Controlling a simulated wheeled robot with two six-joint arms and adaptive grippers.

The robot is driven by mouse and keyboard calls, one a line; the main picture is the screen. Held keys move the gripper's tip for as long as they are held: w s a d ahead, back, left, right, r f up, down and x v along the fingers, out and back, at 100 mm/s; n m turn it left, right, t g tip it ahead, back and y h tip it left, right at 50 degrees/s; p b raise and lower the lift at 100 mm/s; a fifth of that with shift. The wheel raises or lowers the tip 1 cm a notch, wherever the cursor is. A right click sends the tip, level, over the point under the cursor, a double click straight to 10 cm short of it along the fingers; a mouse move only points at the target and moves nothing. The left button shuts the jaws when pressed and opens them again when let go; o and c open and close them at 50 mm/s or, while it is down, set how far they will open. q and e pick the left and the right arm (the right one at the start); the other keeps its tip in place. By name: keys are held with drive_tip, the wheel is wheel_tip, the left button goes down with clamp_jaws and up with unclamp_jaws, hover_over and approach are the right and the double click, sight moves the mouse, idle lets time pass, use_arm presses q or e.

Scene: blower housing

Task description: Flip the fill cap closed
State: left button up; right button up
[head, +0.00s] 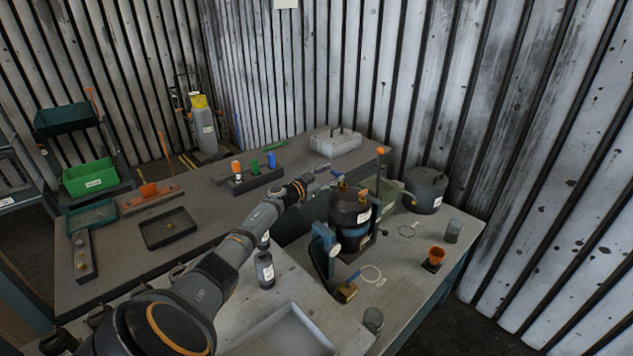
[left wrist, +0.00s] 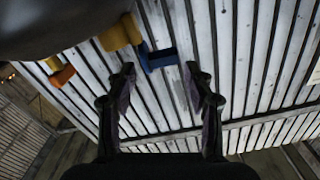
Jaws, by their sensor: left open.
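A dark round housing (head: 349,213) with a pale label stands on the right-hand bench. Small yellow-orange fittings (head: 363,195) show at its top. In the left wrist view, a dark rounded body (left wrist: 60,22) fills the upper left, with yellow fittings (left wrist: 121,33) and a blue piece (left wrist: 159,58) beside it. I cannot tell for sure which piece is the fill cap. My left gripper (head: 330,172) is just above and left of the housing top. In the wrist view its fingers (left wrist: 160,70) are apart and empty, with the blue piece appearing between their tips; contact cannot be told.
A dark lidded pot (head: 426,190) stands behind the housing. A blue clamp-like stand (head: 324,250) is in front of it, and a dark bottle (head: 265,269) is to the left. A grey case (head: 335,141) lies on the back bench.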

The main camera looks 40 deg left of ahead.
use_arm(q)
drive_tip(key=s, duration=0.9)
drive_tip(key=shift+a, duration=0.45)
drive_tip(key=shift+w+r, duration=0.1)
